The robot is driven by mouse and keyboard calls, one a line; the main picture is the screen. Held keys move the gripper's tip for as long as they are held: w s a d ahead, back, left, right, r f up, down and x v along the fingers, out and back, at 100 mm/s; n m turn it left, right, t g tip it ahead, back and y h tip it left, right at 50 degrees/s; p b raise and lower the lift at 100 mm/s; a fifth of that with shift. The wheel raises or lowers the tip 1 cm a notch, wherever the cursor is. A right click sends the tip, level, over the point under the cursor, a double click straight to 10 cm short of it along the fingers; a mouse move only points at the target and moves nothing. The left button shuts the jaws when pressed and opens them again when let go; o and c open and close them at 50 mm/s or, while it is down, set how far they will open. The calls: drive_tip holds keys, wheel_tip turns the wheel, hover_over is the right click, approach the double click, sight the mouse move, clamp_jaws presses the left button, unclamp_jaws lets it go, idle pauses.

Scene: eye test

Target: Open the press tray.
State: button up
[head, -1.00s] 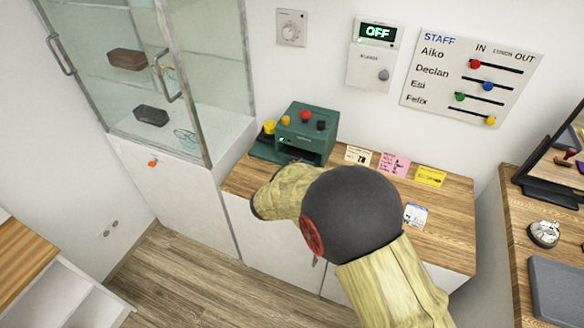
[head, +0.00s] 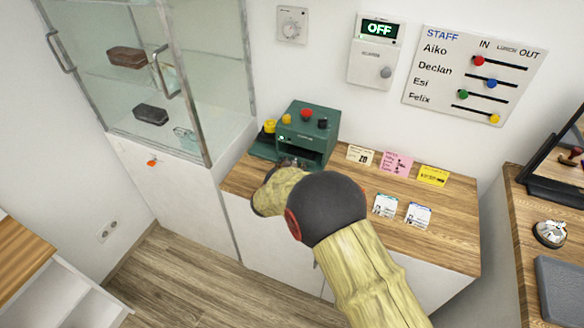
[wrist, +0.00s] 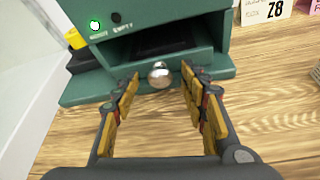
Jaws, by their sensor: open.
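The press (head: 308,132) is a green box with yellow, red and black knobs on top, on the wooden counter. In the wrist view, its front (wrist: 150,35) has a lit green lamp beside lettering that seems to include "EMPTY". Below is a dark opening with the press tray (wrist: 150,48) inside and a round silver knob (wrist: 160,75) at the front. My gripper (wrist: 160,83) is open, its fingers on either side of the knob, which sits between the fingertips. I cannot tell whether they touch it. In the head view my arm hides the gripper's fingers.
Paper cards (head: 397,162) stand along the back of the counter (head: 440,210), and two badges (head: 417,215) lie nearer its middle. A glass cabinet (head: 205,90) stands close on the left. A wall box (head: 376,60) reads OFF.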

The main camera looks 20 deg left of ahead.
drive_tip(key=c, duration=0.4)
drive_tip(key=c, duration=0.7)
clamp_jaws()
